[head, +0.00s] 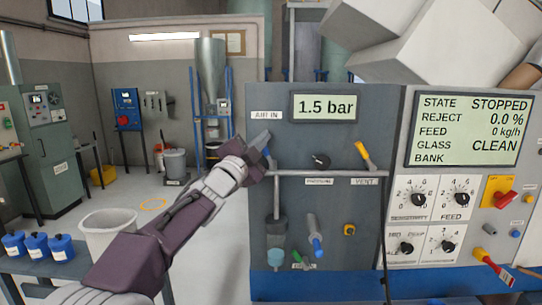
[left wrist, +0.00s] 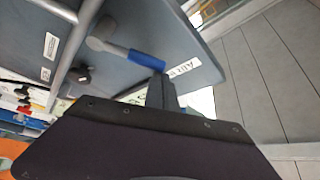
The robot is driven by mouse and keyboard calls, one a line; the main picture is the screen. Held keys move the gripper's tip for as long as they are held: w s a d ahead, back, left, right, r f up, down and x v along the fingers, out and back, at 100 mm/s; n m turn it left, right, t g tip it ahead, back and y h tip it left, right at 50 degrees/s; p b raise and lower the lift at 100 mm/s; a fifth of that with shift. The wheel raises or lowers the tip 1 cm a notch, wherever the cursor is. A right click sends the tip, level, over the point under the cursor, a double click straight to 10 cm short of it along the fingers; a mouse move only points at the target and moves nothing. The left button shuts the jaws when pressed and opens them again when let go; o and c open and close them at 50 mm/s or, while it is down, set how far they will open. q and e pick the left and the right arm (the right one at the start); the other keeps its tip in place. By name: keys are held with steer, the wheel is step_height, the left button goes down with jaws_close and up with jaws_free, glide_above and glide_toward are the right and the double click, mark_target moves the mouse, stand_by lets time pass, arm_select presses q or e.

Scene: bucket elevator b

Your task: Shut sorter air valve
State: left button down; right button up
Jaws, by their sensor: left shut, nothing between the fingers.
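The blue-handled air valve lever (head: 268,152) is below this label, mostly hidden by my left gripper (head: 261,141). In the left wrist view the blue lever (left wrist: 147,60) runs from its grey hub towards the AIR IN label (left wrist: 183,68). My left gripper's fingers (left wrist: 160,88) are shut and empty at the lever's free end; I cannot tell whether they touch it. My right gripper is out of view.
A horizontal pipe (head: 330,173) crosses the panel, with a black knob (head: 320,160) and a yellow VENT lever (head: 362,151) above it. The control panel (head: 405,180) at right reads STOPPED. A white bin (head: 110,228) and blue-lidded jars (head: 36,243) stand at left.

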arm_select(q)
steer(key=shift+a+f+n+t+y+b, duration=0.35)
steer(key=shift+a+n+t+b, duration=0.1)
steer(key=shift+n+b, duration=0.5)
steer(key=shift+a+f+n+t+y+b, duration=0.2)
steer(key=shift+a+n+t+y+b, duration=0.2)
steer(key=shift+n+b, duration=0.55)
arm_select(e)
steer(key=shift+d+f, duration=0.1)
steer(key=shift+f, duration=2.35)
